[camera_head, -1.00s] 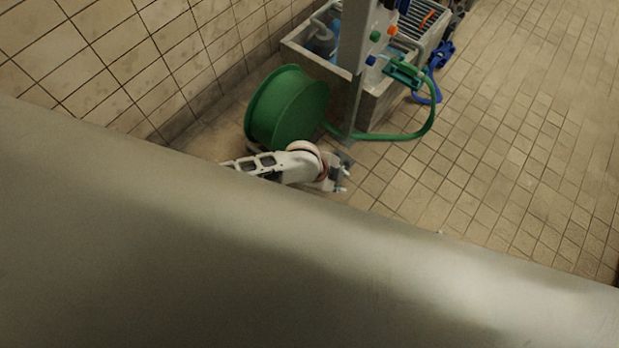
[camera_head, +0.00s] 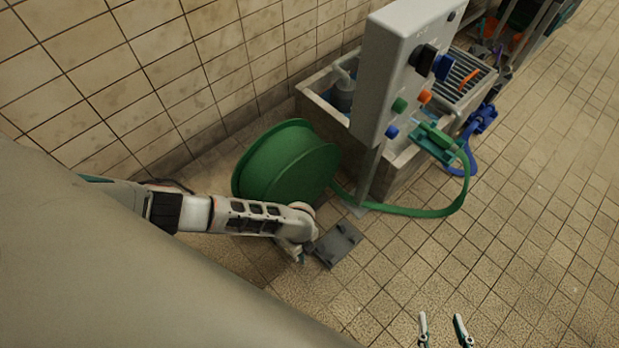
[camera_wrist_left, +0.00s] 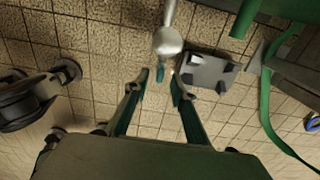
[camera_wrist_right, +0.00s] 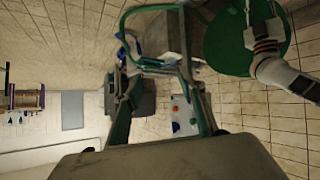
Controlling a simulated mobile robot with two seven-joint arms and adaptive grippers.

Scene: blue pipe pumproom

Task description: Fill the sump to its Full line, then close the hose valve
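The concrete sump (camera_head: 318,108) stands against the wall, with bluish water and a grey pump-like canister (camera_head: 343,92) inside. No Full line can be made out. A green hose (camera_head: 410,211) runs from the green reel (camera_head: 283,163) along the floor and up to a green fitting (camera_head: 436,141) at the sump's near rim. I cannot tell the hose valve's setting. My right gripper (camera_head: 442,320) is open and empty over the floor, well away from the sump.
A grey panel (camera_head: 385,75) with coloured knobs stands on a post before the sump. A grey plate (camera_head: 337,245) lies on the floor beside my left gripper. A blue coiled fitting (camera_head: 482,120) is right of the sump.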

